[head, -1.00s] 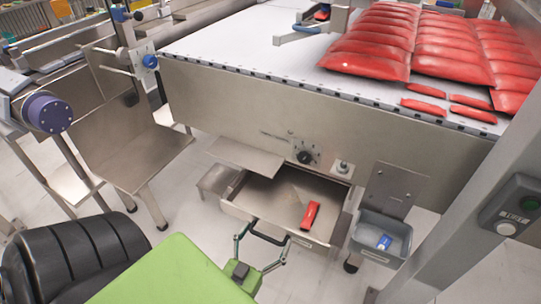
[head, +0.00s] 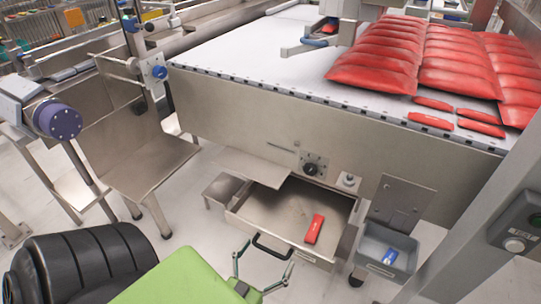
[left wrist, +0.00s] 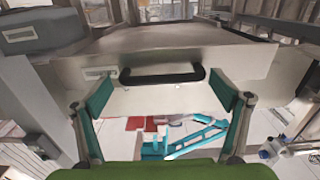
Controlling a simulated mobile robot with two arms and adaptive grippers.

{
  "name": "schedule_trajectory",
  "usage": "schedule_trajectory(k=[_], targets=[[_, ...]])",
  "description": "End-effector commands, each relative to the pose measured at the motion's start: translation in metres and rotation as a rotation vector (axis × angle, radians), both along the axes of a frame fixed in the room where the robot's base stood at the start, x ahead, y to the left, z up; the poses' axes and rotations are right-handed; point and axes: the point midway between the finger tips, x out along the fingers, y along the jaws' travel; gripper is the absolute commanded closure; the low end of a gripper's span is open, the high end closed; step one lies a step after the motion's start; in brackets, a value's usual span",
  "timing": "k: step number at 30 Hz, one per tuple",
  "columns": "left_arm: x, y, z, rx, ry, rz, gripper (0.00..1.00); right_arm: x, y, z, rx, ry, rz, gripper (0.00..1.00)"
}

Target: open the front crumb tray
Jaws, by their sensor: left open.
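The front crumb tray (head: 270,205) is a metal drawer under the conveyor, pulled well out, with its inside exposed. Its dark handle (head: 270,247) is on the front panel and also shows in the left wrist view (left wrist: 163,76). My left gripper (head: 268,252) is open and empty at the handle. In the left wrist view its teal fingertips (left wrist: 162,93) are spread wide, one on each side of the handle, and not closed on it. Whether they touch the panel is unclear. My right gripper is not seen.
A red packet (head: 315,229) lies in the tray. A small grey bin (head: 370,247) with a blue-and-white item (head: 390,257) hangs at the right. Red bags (head: 425,60) lie on the conveyor above. A grey post (head: 475,215) stands at far right.

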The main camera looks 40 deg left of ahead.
Motion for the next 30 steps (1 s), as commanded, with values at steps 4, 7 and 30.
schedule_trajectory(k=[4, 7, 30], targets=[[-0.032, -0.008, -0.001, -0.001, 0.005, -0.001, 0.09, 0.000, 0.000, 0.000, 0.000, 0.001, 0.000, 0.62], [-0.054, -0.014, -0.001, -0.002, 0.005, -0.001, 0.09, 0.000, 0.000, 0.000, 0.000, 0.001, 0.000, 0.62], [-0.100, -0.026, 0.000, -0.002, 0.001, -0.002, 0.09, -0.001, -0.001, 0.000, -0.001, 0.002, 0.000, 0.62]])
